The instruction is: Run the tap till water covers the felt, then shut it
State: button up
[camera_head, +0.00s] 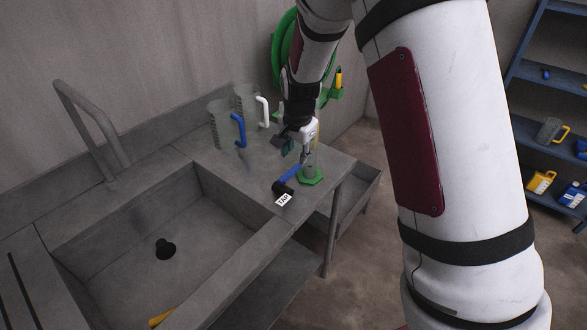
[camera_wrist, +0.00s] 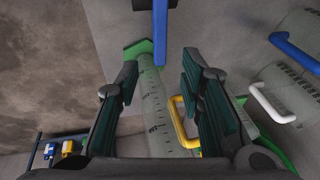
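The grey tap spout (camera_head: 92,125) arches up behind the sink (camera_head: 215,225); I see no water running from it. A blue lever (camera_head: 289,175) with a dark end lies at the counter's front edge, beside a small white label (camera_head: 284,200); the lever also shows in the wrist view (camera_wrist: 160,45). No felt can be made out. My gripper (camera_head: 303,150) is over the counter's right end, above a clear graduated cylinder with a green base (camera_head: 311,177). In the wrist view my gripper (camera_wrist: 158,85) is open, with the cylinder (camera_wrist: 153,105) showing between its fingers.
Clear jugs with a blue handle (camera_head: 240,130) and a white handle (camera_head: 262,110) stand behind my gripper. A black round thing (camera_head: 165,248) and a yellow thing (camera_head: 162,317) are in the sink. A green hose reel (camera_head: 285,45) hangs behind. Blue shelves (camera_head: 545,75) stand right.

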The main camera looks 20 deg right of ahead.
aim_at(294, 169)
jog(key=shift+b+x, duration=2.4)
jog(key=shift+x, duration=2.3)
grip_shut()
